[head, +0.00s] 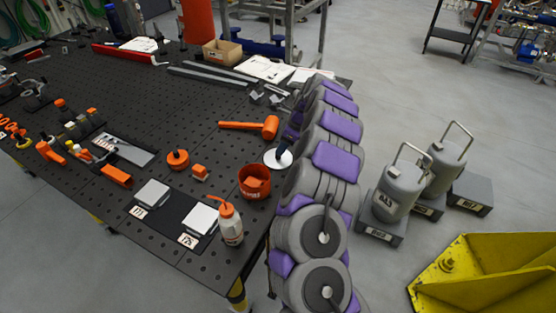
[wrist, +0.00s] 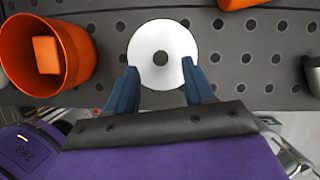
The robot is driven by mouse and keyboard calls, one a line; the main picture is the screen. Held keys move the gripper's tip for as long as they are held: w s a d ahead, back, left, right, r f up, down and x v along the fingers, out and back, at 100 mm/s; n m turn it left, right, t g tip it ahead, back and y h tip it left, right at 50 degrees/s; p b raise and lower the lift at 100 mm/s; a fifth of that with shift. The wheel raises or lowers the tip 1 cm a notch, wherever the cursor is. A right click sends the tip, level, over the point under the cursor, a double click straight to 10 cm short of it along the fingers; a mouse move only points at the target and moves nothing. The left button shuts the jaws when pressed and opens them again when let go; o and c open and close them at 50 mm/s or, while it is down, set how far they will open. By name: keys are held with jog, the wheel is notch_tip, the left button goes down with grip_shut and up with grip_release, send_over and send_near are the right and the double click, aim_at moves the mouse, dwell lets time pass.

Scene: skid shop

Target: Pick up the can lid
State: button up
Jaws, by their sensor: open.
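The can lid (wrist: 160,54) is a flat white disc with a small dark centre, lying on the black perforated table. In the head view the lid (head: 277,160) is near the table's right edge, partly hidden by my gripper. My gripper (wrist: 158,82) has two blue fingers, spread open, reaching over the near part of the lid, one on each side. I cannot tell whether they touch it. In the head view my gripper (head: 287,145) is at the end of my grey and purple arm.
An orange cup (wrist: 40,60) with an orange block inside stands left of the lid. An orange mallet (head: 250,125) lies behind the lid. A white bottle with an orange cap (head: 230,225) stands near the front edge. Weighted canisters (head: 398,188) stand on the floor at right.

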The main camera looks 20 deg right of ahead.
jog(key=b+x, duration=0.1)
jog(key=x, duration=0.4)
jog(key=shift+d+f+b, duration=0.1)
jog(key=shift+d+b, duration=0.05)
jog(key=shift+b, duration=0.25)
jog(key=shift+s, duration=0.1)
grip_shut()
